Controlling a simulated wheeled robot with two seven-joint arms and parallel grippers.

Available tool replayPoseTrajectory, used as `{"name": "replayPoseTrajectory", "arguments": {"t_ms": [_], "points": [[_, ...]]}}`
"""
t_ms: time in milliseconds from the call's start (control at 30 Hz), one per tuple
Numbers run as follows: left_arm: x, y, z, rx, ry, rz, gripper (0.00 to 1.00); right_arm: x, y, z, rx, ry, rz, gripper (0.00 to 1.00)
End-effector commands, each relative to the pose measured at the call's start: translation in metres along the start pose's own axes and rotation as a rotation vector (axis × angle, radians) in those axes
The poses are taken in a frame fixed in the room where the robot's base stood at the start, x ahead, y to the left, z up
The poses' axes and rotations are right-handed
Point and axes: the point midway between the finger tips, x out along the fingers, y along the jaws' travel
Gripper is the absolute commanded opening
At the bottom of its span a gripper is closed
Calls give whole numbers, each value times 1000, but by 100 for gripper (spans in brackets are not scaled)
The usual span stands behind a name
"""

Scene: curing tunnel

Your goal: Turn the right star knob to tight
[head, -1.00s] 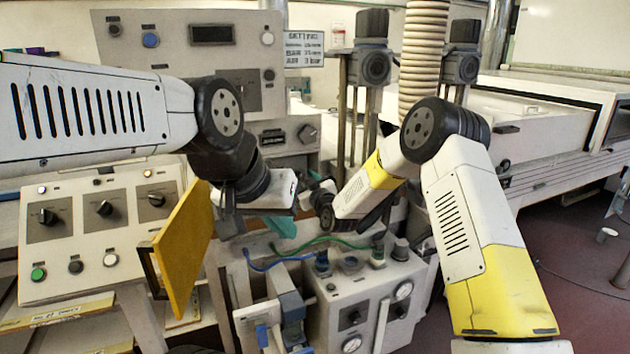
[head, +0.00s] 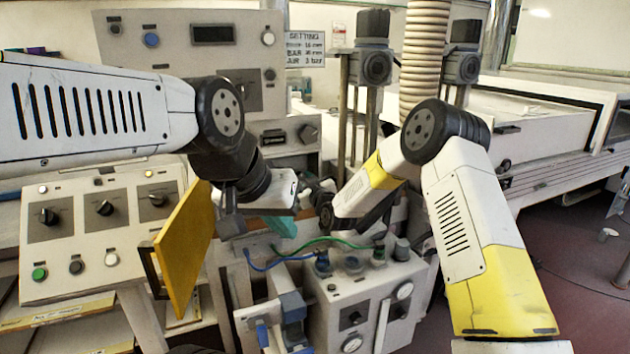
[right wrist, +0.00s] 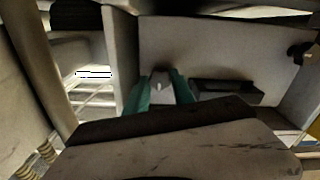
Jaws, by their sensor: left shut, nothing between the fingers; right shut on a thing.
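In the right wrist view, the two teal fingers of my right gripper (right wrist: 161,92) are closed on a small light-grey piece. The piece is only partly seen, but it is probably the right star knob (right wrist: 160,86); its star shape and any tight mark cannot be made out. In the head view, my right gripper and the knob are hidden behind my wrists. My left gripper (head: 284,226) is shut and empty, teal at its tip, below its white hand and above the grey pump box.
A yellow panel (head: 184,247) stands at the left, close to my left wrist. A grey box (head: 345,300) with gauges and blue and green hoses stands below the hands. A sloped control panel (head: 95,235) is at left. A ribbed duct (head: 424,45) rises behind my right elbow.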

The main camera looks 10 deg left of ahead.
Motion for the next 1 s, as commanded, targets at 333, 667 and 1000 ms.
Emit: {"name": "replayPoseTrajectory", "arguments": {"t_ms": [333,667,1000], "points": [[0,0,0,0,0,0,0,0,1,2,243,-2,1,0],[0,0,0,0,0,0,0,0,1,2,558,-3,1,0],[0,0,0,0,0,0,0,0,1,3,882,-4,2,0]]}}
